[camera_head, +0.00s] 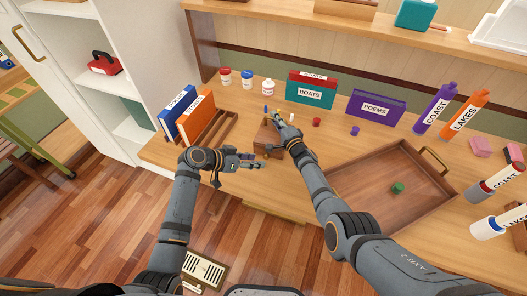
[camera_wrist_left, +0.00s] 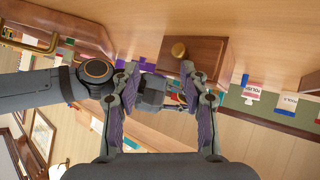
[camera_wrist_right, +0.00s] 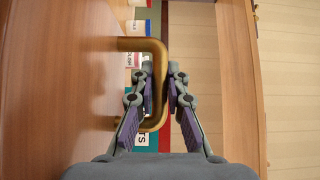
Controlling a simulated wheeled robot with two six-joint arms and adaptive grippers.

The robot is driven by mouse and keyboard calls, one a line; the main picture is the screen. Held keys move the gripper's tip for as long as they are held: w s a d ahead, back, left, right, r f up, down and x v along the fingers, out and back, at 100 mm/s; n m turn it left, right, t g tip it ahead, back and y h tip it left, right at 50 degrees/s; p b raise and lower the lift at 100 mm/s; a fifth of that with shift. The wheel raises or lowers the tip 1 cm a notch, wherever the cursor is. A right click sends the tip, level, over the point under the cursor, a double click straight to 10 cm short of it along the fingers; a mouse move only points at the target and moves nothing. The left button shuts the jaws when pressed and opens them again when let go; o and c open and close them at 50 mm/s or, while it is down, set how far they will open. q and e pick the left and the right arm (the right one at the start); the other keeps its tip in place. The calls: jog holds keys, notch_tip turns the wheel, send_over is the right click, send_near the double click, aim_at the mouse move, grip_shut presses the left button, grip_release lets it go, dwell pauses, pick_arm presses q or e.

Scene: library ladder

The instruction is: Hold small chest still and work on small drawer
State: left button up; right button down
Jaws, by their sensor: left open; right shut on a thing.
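The small brown wooden chest (camera_head: 267,138) stands on the table, partly covered by my right arm. My right gripper (camera_head: 284,120) is at the top of the chest. In the right wrist view its fingers (camera_wrist_right: 160,72) are closed around a brass handle (camera_wrist_right: 140,44). How far the drawer is out cannot be told.
A wooden tray (camera_head: 345,190) with a green item lies to the right. Blue and orange books (camera_head: 190,115) stand by a wooden rack at left. Capped jars (camera_head: 247,79), a BOATS book (camera_head: 311,90) and a POEMS box (camera_head: 376,107) stand behind.

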pick_arm(q)
jog(key=s+a+n+t, duration=0.1)
jog(key=n, duration=0.1)
jog(key=s+a+f+n+t, duration=0.1)
jog(key=a+n+t, duration=0.1)
jog(key=n, duration=0.1)
jog(key=s+a+n+t, duration=0.1)
jog(key=s+a+n, duration=0.1)
jog(key=n, duration=0.1)
jog(key=shift+f+t+h, duration=0.25)
jog(key=shift+t+h, duration=0.05)
jog(key=shift+t, duration=0.1)
jog(key=shift+s+a+n, duration=0.1)
jog(key=shift+a+n, duration=0.1)
jog(key=shift+n, duration=0.1)
jog(key=x, duration=1.2)
grip_shut()
